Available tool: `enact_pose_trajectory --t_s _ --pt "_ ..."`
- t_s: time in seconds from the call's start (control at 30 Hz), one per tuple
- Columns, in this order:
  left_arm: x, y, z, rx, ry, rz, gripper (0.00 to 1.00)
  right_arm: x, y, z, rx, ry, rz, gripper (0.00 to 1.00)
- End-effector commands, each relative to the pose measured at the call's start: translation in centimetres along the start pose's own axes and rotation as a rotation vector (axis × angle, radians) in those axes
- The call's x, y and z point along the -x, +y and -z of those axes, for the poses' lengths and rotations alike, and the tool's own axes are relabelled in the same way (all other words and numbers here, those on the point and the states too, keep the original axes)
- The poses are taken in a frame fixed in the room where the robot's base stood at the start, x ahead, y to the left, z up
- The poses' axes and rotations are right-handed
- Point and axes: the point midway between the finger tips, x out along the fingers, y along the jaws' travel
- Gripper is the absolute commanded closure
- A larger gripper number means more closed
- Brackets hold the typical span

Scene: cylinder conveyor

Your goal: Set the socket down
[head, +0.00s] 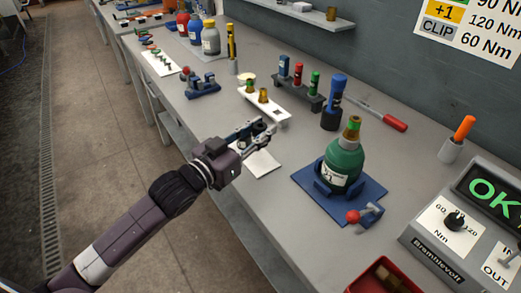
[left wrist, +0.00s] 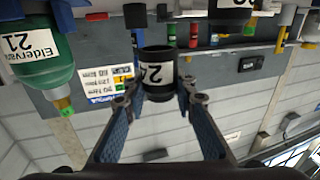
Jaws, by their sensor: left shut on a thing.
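My left gripper (head: 258,132) reaches in over the workbench (head: 215,105), above a white card (head: 262,163) and just in front of the white holder with brass fittings. In the left wrist view the gripper (left wrist: 160,96) is shut on a black socket (left wrist: 158,88) with a white label reading 24. The socket sits between the two fingertips; in the head view it is mostly hidden by the fingers. I cannot tell whether it touches a surface. My right gripper is in neither view.
A green bottle (head: 345,160) stands in a blue fixture (head: 372,192) to the right. The white holder (head: 280,115), a rack of coloured tools (head: 310,100) and a blue clamp (head: 200,85) stand behind. A control box (head: 450,250) and red bin (head: 368,284) are at front right.

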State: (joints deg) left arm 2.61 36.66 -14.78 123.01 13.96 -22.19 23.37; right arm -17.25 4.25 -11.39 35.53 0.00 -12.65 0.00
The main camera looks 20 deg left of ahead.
Motion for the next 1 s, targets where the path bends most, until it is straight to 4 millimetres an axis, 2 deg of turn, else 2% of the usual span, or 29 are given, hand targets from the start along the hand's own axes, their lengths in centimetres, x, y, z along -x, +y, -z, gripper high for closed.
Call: enact_pose_trajectory --t_s 0.03,0.23,0.4,0.5,0.9,0.93,1.0 --pt "0.0 0.0 -0.9 0.001 -0.001 0.0 1.0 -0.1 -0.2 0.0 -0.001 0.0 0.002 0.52" --pt "0.0 0.0 -2.6 0.0 0.001 0.0 1.0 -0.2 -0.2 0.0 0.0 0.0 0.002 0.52" --pt "0.0 0.0 -5.3 0.001 -0.002 0.001 1.0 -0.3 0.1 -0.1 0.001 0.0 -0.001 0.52" --pt "0.0 0.0 -6.2 0.0 0.001 0.0 1.0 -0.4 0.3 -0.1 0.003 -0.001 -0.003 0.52" --pt "0.0 0.0 -6.7 -0.001 0.002 -0.001 1.0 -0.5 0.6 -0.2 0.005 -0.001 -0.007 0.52" --pt "0.0 0.0 -6.8 -0.001 0.001 -0.001 0.74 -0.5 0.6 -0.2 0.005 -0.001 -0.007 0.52" --pt "0.0 0.0 -6.7 -0.001 0.001 -0.001 0.66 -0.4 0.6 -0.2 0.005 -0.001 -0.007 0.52"
